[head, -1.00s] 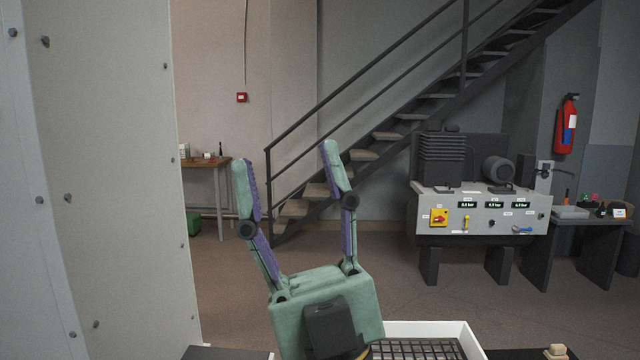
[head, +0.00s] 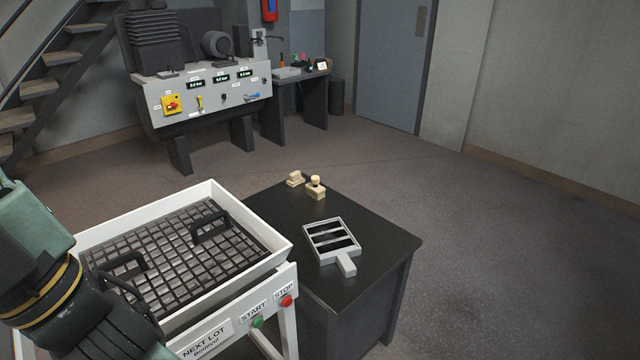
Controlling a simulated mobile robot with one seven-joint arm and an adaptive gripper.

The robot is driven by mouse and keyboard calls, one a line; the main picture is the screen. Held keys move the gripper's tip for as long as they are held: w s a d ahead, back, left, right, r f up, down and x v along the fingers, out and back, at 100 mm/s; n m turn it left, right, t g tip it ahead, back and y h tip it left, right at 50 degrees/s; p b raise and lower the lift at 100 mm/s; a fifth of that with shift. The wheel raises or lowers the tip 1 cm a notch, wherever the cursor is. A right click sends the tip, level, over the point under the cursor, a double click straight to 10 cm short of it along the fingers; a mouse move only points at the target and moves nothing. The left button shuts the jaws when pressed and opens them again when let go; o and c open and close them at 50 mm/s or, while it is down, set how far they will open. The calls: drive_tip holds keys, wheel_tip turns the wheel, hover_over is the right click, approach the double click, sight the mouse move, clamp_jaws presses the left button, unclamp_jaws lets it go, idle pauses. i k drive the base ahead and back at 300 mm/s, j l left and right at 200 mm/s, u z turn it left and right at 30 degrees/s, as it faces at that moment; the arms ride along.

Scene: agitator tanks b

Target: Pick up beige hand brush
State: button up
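Two small beige objects lie at the far left of a dark table (head: 385,238). One is a low beige block (head: 295,179) with a dark part beside it. The other is a beige piece with a rounded knob on top (head: 315,188). At this size I cannot tell for certain which is the hand brush.
A white-rimmed tray (head: 281,250) with a dark grid and two black handles stands left of the table. A grey framed tool with a handle (head: 332,242) lies on the table. A control bench (head: 210,100) stands behind. The floor to the right is clear.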

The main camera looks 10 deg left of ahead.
sight(314, 189)
drive_tip(key=i+l+u, duration=0.15)
drive_tip(key=u, duration=0.2)
drive_tip(key=i+l+u, duration=0.1)
drive_tip(key=u, duration=0.25)
drive_tip(key=l+u, duration=0.35)
drive_tip(key=i+l+u, duration=0.1)
drive_tip(key=l, duration=0.25)
drive_tip(key=i+l+u, duration=0.15)
drive_tip(key=l, duration=0.25)
drive_tip(key=l+u, duration=0.1)
drive_tip(key=l, duration=0.25)
drive_tip(key=i+l, duration=0.1)
drive_tip(key=l, duration=0.7)
drive_tip(key=i+l, duration=0.15)
drive_tip(key=l, duration=0.3)
drive_tip(key=i+l, duration=0.1)
drive_tip(key=i, duration=0.15)
drive_tip(key=i+l, duration=0.1)
drive_tip(key=i, duration=0.2)
drive_tip(key=u, duration=0.05)
